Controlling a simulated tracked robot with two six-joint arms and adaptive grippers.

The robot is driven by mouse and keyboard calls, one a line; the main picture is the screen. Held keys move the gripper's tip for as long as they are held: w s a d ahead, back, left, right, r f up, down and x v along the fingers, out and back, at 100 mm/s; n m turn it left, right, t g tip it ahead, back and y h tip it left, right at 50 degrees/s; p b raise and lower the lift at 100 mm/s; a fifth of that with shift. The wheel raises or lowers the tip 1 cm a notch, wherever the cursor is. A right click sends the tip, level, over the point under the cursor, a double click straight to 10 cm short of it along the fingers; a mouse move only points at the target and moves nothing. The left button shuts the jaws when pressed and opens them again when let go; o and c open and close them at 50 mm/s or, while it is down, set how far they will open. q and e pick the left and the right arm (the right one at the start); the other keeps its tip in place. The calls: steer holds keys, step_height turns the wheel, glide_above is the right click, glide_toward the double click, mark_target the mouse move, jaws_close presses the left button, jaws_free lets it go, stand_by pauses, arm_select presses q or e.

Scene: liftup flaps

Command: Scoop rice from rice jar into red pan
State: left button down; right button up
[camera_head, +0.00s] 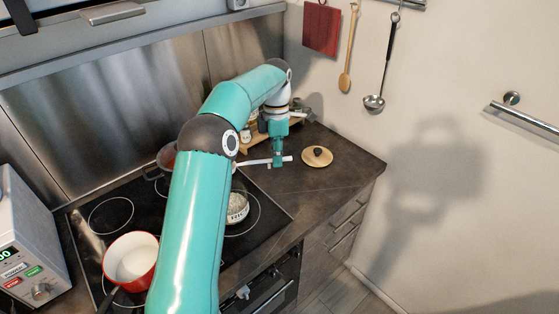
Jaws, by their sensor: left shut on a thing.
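The red pan (148,279) with a white inside sits on the stove at the lower left; its dark handle points to the bottom edge. The rice jar (237,210), with white grains in it, stands on the right part of the stove, partly hidden by my left arm. My left gripper (279,160) is shut on a thin white utensil, seemingly a scoop (255,162), held roughly level behind and right of the jar. The utensil's left end is close to my arm and hard to make out. My right gripper is not in view.
A round wooden lid (317,157) with a dark knob lies on the counter (340,176). Small jars (246,135) stand by the back wall. A white appliance (28,245) is at left.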

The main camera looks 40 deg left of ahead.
arm_select(q)
steer(key=shift+s+r, duration=0.1)
steer(key=shift+s, duration=0.05)
steer(key=d+f+m+y, duration=0.1)
steer(key=d+f+m, duration=0.4)
steer(key=d+m, duration=0.3)
steer(key=d+f+m+t+y+b, duration=0.1)
steer(key=d+f+m, duration=0.4)
steer(key=d+m, duration=0.4)
steer(key=d+f+m+t+y, duration=0.1)
steer(key=d+f+m, duration=0.4)
steer(key=d+m, duration=0.4)
steer(key=m, duration=0.3)
steer(key=shift+s+y+b, duration=0.15)
steer(key=shift+y+b, duration=0.2)
steer(key=shift+y, duration=0.05)
steer(key=shift+f, duration=0.15)
